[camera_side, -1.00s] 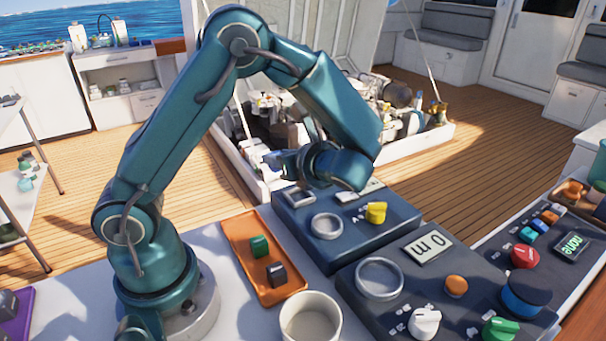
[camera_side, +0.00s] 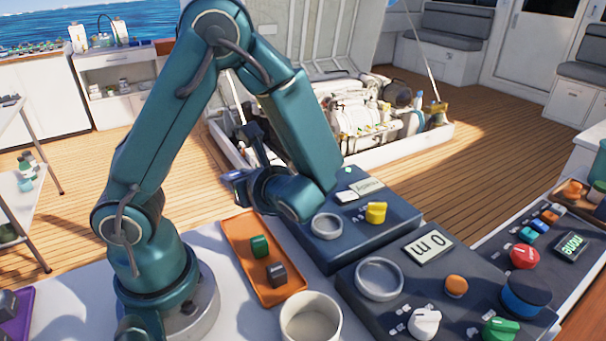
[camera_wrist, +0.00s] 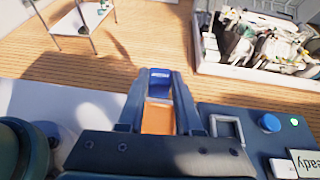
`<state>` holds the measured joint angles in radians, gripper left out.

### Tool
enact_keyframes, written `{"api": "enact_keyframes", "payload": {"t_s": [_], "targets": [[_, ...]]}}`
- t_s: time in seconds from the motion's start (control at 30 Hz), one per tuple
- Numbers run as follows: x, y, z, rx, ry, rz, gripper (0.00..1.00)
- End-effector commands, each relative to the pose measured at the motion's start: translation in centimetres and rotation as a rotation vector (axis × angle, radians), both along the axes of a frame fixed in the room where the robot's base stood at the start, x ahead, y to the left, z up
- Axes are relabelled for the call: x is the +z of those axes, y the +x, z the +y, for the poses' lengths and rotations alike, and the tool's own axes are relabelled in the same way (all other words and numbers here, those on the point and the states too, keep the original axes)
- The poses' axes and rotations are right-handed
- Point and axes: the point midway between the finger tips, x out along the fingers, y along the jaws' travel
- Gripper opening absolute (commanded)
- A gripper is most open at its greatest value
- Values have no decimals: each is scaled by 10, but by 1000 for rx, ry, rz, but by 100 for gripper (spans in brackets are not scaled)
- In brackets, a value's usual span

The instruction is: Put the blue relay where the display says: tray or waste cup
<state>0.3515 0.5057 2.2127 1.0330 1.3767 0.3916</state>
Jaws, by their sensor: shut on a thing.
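My gripper (camera_side: 240,179) is shut on the blue relay (camera_side: 232,176), held in the air above and behind the orange tray's far end. In the wrist view the relay (camera_wrist: 160,80) sits between the fingertips. The orange tray (camera_side: 238,233) holds a green block (camera_side: 259,246) and a dark block (camera_side: 276,274). The white waste cup (camera_side: 308,318) stands in front of the tray and looks empty. Other displays read "mo" (camera_side: 427,247) and "none" (camera_side: 570,247).
The far panel has an empty square frame (camera_wrist: 227,128), a round ring (camera_side: 326,226) and a yellow knob (camera_side: 376,212). The near panel has a larger ring (camera_side: 379,278) and knobs. The open engine hatch (camera_side: 370,115) lies behind. A purple tray (camera_side: 14,318) is at far left.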

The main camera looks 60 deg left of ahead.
Motion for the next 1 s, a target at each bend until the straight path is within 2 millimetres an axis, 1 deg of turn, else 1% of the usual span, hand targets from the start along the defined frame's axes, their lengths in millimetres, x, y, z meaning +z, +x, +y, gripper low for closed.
{"api": "enact_keyframes", "payload": {"t_s": [0.1, 0.2, 0.43, 0.73, 1.0], "targets": [[-7, -4, -8, -45, 1, 1, 0], [-13, -3, -11, -65, 1, 0, 0], [-39, -2, -11, -69, 1, 3, 0], [-57, -2, -11, -69, 1, 1, 0], [-84, -2, -11, -68, 0, 0, 0]]}}
